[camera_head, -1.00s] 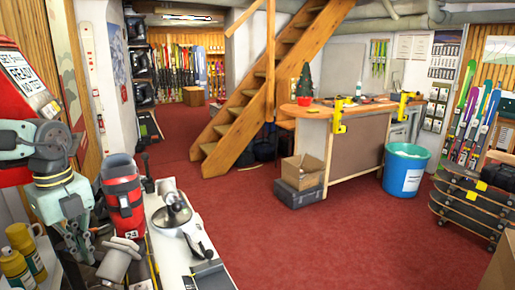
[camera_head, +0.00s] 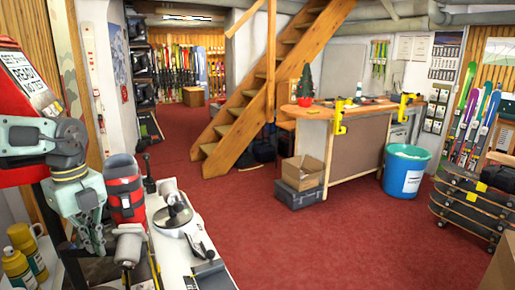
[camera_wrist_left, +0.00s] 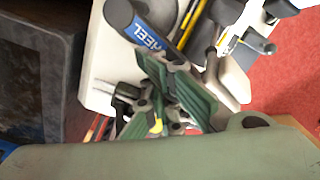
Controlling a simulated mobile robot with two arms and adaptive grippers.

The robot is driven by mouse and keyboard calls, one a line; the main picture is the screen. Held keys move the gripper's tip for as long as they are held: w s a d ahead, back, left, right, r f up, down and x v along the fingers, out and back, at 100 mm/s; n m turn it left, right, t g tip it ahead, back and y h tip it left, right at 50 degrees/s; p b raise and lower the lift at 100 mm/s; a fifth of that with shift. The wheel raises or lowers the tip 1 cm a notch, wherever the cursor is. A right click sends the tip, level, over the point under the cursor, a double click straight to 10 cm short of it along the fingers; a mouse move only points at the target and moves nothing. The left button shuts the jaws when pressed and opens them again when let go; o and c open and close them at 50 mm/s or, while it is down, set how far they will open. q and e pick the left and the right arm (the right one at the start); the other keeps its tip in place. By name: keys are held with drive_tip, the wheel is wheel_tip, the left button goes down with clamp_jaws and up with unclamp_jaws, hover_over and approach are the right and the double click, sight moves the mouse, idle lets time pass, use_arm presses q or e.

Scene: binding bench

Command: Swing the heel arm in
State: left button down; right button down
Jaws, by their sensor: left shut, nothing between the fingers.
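The heel arm shows in the left wrist view as a dark cylinder with a blue HEEL label (camera_wrist_left: 150,38). In the head view a grey cylindrical part (camera_head: 130,244) at the bench's near left end appears to be the same arm. My left gripper (camera_head: 97,243) is shut and empty, just left of that part. In the left wrist view its ridged green fingers (camera_wrist_left: 178,98) are close together, just below the labelled cylinder; I cannot tell whether they touch it. My right gripper is out of view.
The white bench (camera_head: 165,235) carries a round metal fixture (camera_head: 175,214) right of the boot. Yellow bottles (camera_head: 22,255) stand at the lower left. Red carpet (camera_head: 290,235) to the right is clear up to the skateboard stack (camera_head: 470,210).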

use_arm(q)
drive_tip(key=shift+w+d, duration=0.1)
drive_tip(key=shift+d, duration=0.3)
